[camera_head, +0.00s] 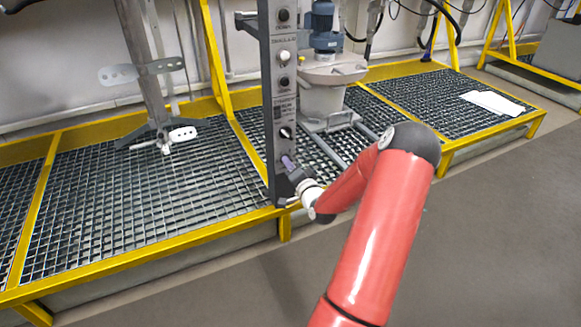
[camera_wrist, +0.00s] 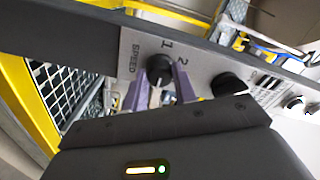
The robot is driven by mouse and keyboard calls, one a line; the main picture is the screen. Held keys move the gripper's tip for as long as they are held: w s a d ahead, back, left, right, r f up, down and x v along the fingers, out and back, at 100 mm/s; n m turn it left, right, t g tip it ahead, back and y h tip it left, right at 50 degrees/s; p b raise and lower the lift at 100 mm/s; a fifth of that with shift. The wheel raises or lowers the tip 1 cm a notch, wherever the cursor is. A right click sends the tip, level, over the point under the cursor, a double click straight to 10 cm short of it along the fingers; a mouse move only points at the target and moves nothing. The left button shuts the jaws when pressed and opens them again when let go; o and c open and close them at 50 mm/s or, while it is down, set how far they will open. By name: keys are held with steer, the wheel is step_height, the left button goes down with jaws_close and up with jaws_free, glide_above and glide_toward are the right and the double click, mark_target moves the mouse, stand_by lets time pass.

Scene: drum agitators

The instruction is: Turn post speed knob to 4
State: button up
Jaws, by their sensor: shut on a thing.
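The post (camera_head: 271,100) is a grey upright panel with a column of buttons and knobs. The speed knob (camera_wrist: 159,68) is black and round, beside the printed word SPEED, with the numbers 1 and 2 near it in the wrist view. My gripper (camera_head: 288,163) is at the lowest control on the post, and its purple fingers hide that control in the head view. In the wrist view my gripper (camera_wrist: 160,84) has one finger on each side of the speed knob and is shut on it. The numeral 4 and the knob's pointer cannot be made out.
Another black knob (camera_wrist: 229,84) is close beside the gripper along the panel. A blue motor (camera_head: 324,27) on a grey drum (camera_head: 322,90) stands behind the post. Yellow-framed grating (camera_head: 150,180) lies around the post's foot. The grey floor (camera_head: 480,230) in front is clear.

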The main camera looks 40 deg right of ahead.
steer(key=o, duration=1)
steer(key=shift+c, duration=0.2)
steer(key=v, duration=0.8)
steer(key=shift+w, duration=0.1)
